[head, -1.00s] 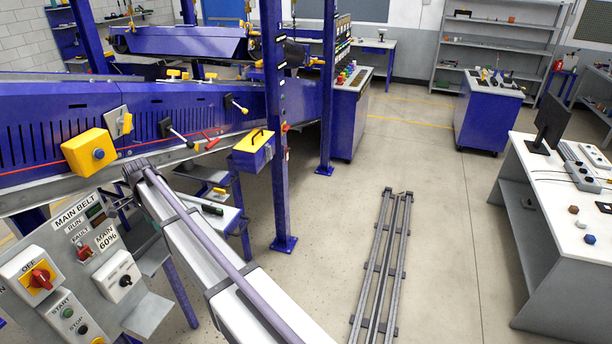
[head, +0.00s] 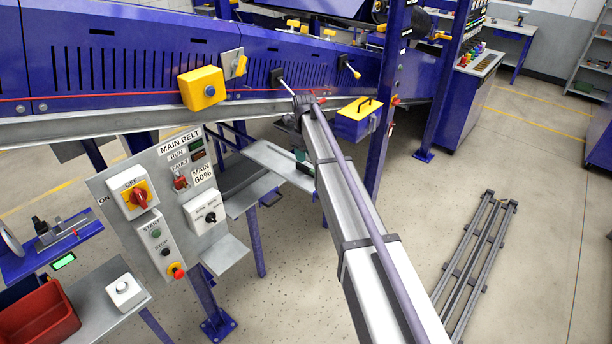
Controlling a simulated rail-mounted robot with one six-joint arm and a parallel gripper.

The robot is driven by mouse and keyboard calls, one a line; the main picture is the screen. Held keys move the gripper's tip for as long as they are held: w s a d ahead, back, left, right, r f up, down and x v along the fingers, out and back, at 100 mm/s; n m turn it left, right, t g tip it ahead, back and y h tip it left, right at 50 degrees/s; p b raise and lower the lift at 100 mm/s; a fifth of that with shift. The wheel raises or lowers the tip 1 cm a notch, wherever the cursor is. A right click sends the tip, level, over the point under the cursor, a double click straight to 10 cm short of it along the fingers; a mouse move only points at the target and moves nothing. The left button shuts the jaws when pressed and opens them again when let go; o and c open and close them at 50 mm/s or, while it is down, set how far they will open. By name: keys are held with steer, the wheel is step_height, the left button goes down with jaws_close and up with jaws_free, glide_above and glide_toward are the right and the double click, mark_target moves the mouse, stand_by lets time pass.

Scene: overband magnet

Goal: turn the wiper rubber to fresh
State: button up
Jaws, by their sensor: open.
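I cannot pick out the wiper rubber for certain in the head view. The blue conveyor frame (head: 130,55) runs across the top, with a grey lower edge. A lever on a black plate (head: 285,82) and a yellow-tipped lever (head: 350,68) stick out of its side. My arm reaches from the bottom right up toward the conveyor, and its far end appears just below the black-plate lever. My gripper is hidden beyond that end, so I cannot see its jaws or any contact.
A main belt control panel (head: 172,160) with a red rotary switch (head: 139,197) stands left of my arm. A yellow-and-blue box (head: 358,118) hangs by a blue post. A red bin (head: 38,318) sits at bottom left. Floor rails (head: 475,260) lie at right, with clear floor around them.

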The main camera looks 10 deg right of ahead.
mark_target(306, 167)
step_height(306, 167, down, 7)
steer(key=b, duration=0.5)
steer(key=shift+d+r, duration=0.1)
steer(key=shift+r, duration=0.15)
jaws_close()
